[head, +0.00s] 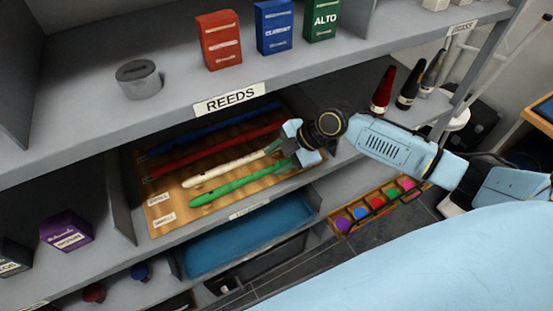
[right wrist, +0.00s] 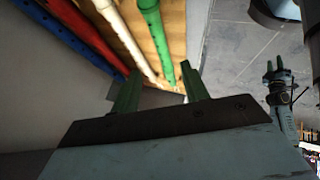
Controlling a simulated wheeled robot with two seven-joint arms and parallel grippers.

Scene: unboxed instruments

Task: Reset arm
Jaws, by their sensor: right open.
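My right arm reaches in from the right in the head view, and its gripper (head: 285,150) is over the right end of a wooden tray (head: 160,220) on the middle shelf. What looks like my left gripper (right wrist: 274,68) shows small at the right of the wrist view.
The upper shelf with the REEDS label (head: 231,99) overhangs the tray. It carries red (head: 219,40), blue (head: 274,27) and green boxes (head: 322,20) and a grey cylinder (head: 139,80). A blue tray (head: 250,235) lies below.

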